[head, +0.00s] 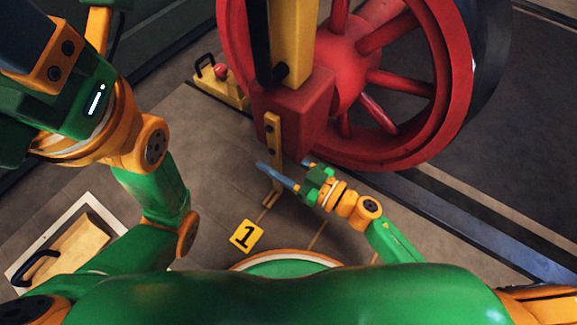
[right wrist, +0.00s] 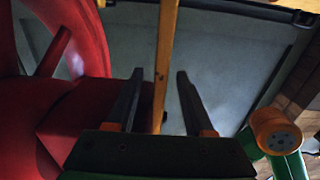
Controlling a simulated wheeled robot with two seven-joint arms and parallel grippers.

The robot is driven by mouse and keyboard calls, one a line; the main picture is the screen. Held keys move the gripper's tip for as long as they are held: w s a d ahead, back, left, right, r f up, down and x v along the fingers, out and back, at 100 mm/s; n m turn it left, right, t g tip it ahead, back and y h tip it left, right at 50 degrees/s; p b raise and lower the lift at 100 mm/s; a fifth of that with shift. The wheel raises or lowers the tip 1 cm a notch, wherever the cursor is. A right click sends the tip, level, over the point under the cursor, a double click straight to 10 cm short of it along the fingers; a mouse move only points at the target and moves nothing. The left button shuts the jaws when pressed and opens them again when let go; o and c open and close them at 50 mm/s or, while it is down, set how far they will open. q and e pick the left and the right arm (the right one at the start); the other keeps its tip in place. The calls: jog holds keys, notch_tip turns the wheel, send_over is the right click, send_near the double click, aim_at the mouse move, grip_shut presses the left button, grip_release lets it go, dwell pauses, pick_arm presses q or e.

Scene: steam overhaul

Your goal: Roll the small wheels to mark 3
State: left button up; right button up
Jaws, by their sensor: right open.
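A red spoked wheel (head: 345,80) with a dark rim stands at the top of the head view. A red block (head: 295,115) is in front of it. A narrow yellow bar (head: 273,145) runs down from the block toward the floor. My right gripper (head: 281,163) is open, with its fingers on either side of this bar. In the right wrist view the bar (right wrist: 165,55) passes between the two fingers, without clear contact. A yellow floor plate marked 1 (head: 246,237) lies near me. Mark 3 is not in view. My left arm shows, but its gripper does not.
A yellow piece with a black handle and red knob (head: 220,82) lies left of the wheel. A wooden block with a black handle (head: 68,250) sits in a white-edged tray at lower left. A dark rail (head: 480,230) runs along the right. Floor around plate 1 is clear.

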grip_shut()
dwell(1.1)
jog(key=c, duration=0.7)
grip_release()
grip_shut()
dwell(0.5)
